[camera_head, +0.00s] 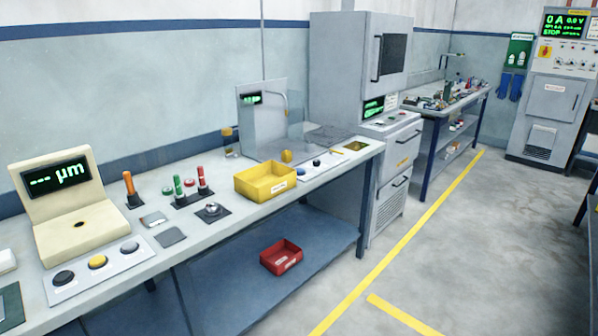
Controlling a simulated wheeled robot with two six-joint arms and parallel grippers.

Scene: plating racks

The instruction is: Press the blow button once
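No label reading "blow" is legible from here, so I cannot tell for sure which control is the blow button. A blue button (316,163) and a pale button (300,171) sit on a white panel in front of a grey booth (262,112) with a small green display and a curved pipe. Neither of my grippers shows in the view.
A yellow bin (265,183) stands on the bench just left of the blue button. Red and green handled tools (187,190) stand on the bench. A red bin (281,257) is on the lower shelf. A grey cabinet (350,60) stands behind. The floor to the right is clear.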

